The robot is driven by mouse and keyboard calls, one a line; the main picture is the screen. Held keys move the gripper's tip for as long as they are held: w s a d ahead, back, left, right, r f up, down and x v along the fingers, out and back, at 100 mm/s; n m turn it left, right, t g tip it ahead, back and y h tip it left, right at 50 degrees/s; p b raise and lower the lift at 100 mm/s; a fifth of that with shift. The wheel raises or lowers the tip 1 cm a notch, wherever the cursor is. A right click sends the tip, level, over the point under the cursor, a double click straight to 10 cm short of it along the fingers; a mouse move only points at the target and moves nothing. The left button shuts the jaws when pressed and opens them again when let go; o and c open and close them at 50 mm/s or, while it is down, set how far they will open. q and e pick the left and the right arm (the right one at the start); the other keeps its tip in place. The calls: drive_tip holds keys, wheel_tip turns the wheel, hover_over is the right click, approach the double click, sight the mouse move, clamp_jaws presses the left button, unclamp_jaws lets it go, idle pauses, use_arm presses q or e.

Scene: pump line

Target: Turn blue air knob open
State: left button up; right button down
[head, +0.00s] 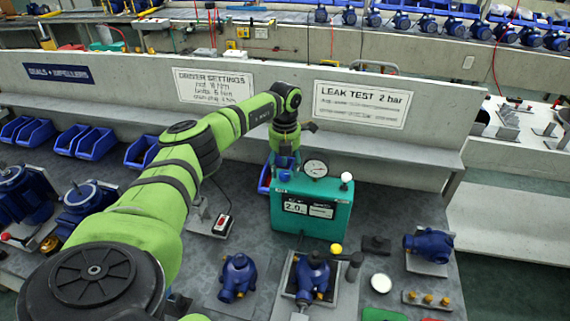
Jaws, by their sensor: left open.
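The teal leak tester (312,222) stands on the grey bench, with a round gauge (315,168) on top and a display reading 2.0 on its front. A small blue knob (284,175) is on its top at the left, beside the gauge. My left arm reaches in from the left and bends down over the tester. My left gripper (285,159) points down just above the blue knob and is open. Its fingertips are small and partly hidden, so contact with the knob cannot be told. My right gripper is not in view.
A white-topped lever (346,181) rises at the tester's right. In front are a blue pump (238,278) and another pump in a fixture (312,277) with a yellow ball. A red-buttoned switch (223,224) lies left of the tester. Blue bins (95,142) line the back.

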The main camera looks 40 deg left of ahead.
sight(285, 173)
use_arm(q)
wheel_tip(285, 173, up, 10)
idle(0.3)
idle(0.5)
